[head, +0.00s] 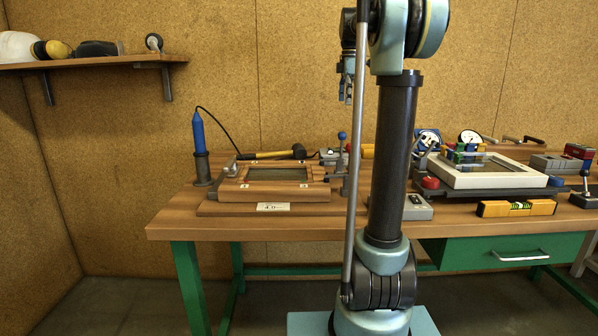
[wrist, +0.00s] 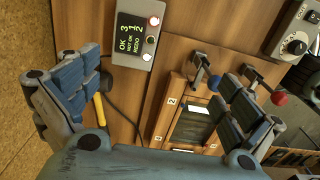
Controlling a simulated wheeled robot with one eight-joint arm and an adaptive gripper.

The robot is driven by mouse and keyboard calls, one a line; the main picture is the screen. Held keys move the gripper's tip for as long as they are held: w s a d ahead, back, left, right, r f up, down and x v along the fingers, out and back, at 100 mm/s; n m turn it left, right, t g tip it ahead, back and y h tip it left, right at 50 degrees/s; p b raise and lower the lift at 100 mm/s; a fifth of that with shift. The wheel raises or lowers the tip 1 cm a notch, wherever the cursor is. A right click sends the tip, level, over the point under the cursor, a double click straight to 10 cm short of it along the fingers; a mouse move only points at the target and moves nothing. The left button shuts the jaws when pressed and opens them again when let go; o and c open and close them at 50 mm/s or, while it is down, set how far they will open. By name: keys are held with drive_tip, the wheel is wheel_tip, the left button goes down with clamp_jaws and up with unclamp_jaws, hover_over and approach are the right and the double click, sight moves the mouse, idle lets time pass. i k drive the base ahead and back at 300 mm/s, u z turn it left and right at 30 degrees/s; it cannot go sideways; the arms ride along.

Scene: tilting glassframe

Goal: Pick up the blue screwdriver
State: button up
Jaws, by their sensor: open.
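The blue screwdriver (head: 198,132) stands upright in a dark round holder (head: 203,169) at the left end of the workbench in the head view. A black cable arches from its top to the right. I cannot make it out in the wrist view. My gripper (head: 346,88) hangs high above the bench, to the right of the screwdriver and well apart from it. In the wrist view my gripper (wrist: 158,92) has its two blue-padded fingers spread wide, with nothing between them.
A wooden tilting frame (head: 259,190) with clamps sits right of the holder. A hammer (head: 272,154) lies behind it. A display box (wrist: 138,32) shows in the wrist view. A white frame (head: 490,180) and a yellow level (head: 516,208) are on the right. A shelf (head: 95,62) hangs upper left.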

sight(197, 125)
drive_tip(key=k, duration=0.85)
drive_tip(key=z, duration=0.05)
